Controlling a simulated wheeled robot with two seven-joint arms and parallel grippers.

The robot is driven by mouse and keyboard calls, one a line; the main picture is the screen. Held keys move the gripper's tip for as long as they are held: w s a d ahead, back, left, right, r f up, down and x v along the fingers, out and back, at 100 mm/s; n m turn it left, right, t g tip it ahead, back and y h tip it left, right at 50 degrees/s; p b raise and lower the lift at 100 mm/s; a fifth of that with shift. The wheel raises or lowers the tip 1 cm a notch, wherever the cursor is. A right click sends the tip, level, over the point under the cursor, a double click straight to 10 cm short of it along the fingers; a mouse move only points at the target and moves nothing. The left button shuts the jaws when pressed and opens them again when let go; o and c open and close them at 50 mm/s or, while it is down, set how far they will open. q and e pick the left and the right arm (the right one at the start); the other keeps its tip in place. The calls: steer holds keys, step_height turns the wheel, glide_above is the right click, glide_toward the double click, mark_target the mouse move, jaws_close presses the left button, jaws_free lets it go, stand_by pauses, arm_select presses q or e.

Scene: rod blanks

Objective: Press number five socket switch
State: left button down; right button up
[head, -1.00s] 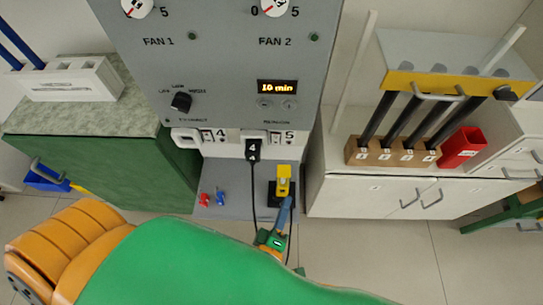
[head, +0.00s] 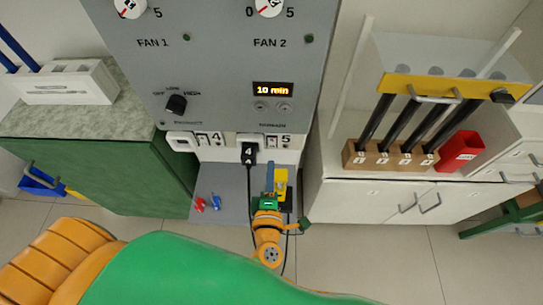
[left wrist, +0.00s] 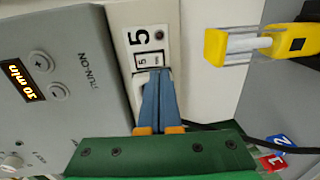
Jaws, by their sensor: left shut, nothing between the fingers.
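The number five socket (head: 284,141) is a white plate low on the grey panel, right of the black plug marked 4 (head: 248,153). My right gripper is out of view.
A yellow-topped device (head: 281,180) stands close to the right of my left fingers, and also shows in the left wrist view (left wrist: 260,44). A black cable hangs from the plug. Red and blue pieces (head: 208,203) lie on the grey base.

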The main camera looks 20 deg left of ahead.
mark_target(272, 148)
arm_select(q)
steer(key=b+x, duration=0.1)
steer(key=x, duration=0.4)
